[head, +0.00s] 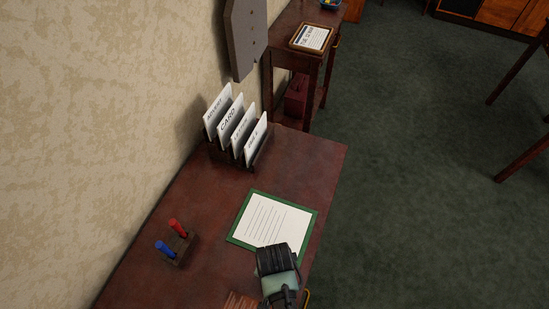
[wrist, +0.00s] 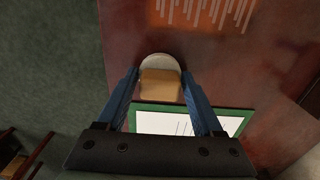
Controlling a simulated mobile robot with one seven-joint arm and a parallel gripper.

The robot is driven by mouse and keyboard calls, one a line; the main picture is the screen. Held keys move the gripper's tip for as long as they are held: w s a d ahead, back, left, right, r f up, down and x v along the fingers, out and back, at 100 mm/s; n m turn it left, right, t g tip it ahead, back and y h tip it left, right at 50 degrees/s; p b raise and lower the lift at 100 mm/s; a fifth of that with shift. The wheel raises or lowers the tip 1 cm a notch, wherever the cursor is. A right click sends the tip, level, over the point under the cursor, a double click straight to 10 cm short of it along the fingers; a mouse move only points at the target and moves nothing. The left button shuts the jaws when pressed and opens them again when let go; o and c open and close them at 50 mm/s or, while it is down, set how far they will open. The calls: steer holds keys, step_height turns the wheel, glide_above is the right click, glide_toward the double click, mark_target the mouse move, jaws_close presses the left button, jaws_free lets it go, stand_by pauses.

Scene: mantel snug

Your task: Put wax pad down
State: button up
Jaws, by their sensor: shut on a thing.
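My gripper (wrist: 160,76) is shut on a small tan block, which I take as the wax pad (wrist: 161,86), between its two blue fingers in the wrist view. A pale rounded shape (wrist: 159,61) shows just beyond the pad; I cannot tell whether it is part of it. In the head view my gripper (head: 278,262) is over the near right part of the dark red table (head: 195,210), by the lower edge of a green-bordered sheet (head: 272,219). The pad is hidden there. I cannot tell whether the pad touches the table.
A rack of upright cards (head: 237,127) stands at the table's far end. A small block (head: 178,250) with red and blue pegs is at left. An orange-brown striped patch (wrist: 205,13) lies beyond the pad. A side table (head: 295,50) holds a framed card (head: 312,38).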

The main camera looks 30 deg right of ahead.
steer(key=shift+f, duration=0.15)
steer(key=o, duration=1.2)
step_height(320, 180, up, 12)
steer(key=shift+r+p, duration=0.2)
steer(key=shift+p, duration=0.35)
